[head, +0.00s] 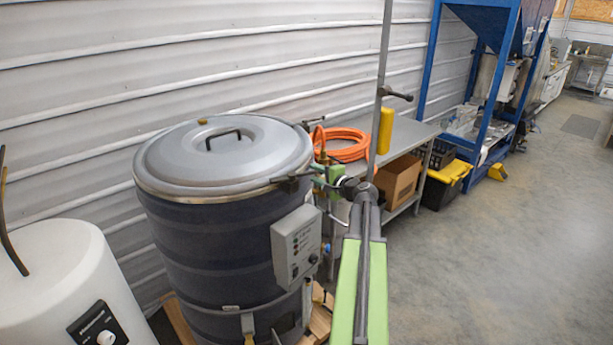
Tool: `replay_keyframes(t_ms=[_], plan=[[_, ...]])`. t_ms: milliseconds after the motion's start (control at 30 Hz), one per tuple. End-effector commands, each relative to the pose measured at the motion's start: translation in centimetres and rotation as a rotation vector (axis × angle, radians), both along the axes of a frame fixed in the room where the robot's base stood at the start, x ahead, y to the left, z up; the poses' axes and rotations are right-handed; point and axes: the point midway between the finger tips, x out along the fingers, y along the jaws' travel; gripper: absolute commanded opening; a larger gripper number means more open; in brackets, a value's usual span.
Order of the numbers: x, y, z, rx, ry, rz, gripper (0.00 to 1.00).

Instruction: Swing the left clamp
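A dark drum (205,245) with a grey metal lid (190,158) and a black lid handle (222,136) stands left of centre. A dark clamp-like handle (314,122) shows behind the lid's right edge. I cannot tell for sure which part is the left clamp. My arm reaches up from the bottom and bends left at a dark joint. My gripper (304,178) is small in view at the right side of the lid's rim, by a dark bar there. I cannot tell whether it touches the bar or how far its fingers are apart.
A grey control box (297,245) is on the drum's front. A white tank (55,275) stands at left. A workbench (405,135) with an orange hose (345,146) is behind my arm. A blue frame (430,60) stands farther back. The floor at right is clear.

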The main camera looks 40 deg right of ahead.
Motion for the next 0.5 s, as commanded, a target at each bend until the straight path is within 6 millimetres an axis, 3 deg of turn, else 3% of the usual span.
replay_keyframes(t_ms=[33,200,500], plan=[[1.3,-0.4,-0.4,-0.001,0.0,0.001,0.34],[3.8,-0.8,-0.8,0.0,0.0,0.0,0.34],[4.7,-0.9,-0.9,0.0,0.0,-0.001,0.34]])
